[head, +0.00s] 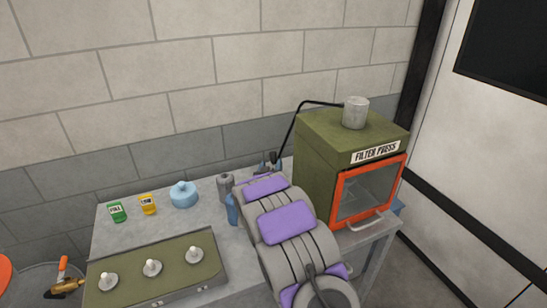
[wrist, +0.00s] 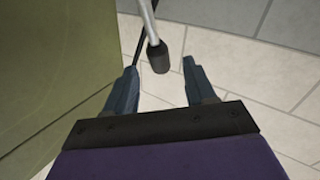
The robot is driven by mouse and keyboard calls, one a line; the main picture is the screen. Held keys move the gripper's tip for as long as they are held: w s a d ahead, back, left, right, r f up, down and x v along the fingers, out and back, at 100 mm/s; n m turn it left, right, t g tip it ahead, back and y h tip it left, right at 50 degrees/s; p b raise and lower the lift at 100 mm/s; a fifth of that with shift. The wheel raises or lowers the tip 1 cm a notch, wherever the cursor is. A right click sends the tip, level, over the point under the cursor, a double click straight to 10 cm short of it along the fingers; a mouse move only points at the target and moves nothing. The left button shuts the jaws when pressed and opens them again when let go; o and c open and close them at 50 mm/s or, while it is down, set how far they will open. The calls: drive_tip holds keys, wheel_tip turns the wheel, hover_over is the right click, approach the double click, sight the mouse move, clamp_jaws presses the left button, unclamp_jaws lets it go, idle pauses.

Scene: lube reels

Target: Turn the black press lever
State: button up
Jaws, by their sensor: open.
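In the wrist view the lever's knob (wrist: 159,60) shows at the mouth of my gripper (wrist: 160,67), between the two blue fingertips. The fingers are open, with gaps on both sides of the knob, and I see no contact. In the head view my gripper (head: 269,163) is small beside the lever's lower end, partly hidden by my arm.
The press has an orange-framed door (head: 368,190) and a metal cup (head: 355,112) on top. A knobbed panel (head: 175,264) is in front. The block wall is behind.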

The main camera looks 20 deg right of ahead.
sight(274, 155)
drive_tip(key=shift+b+x, duration=0.35)
drive_tip(key=shift+x, duration=3.3)
drive_tip(key=shift+f, duration=0.1)
clamp_jaws()
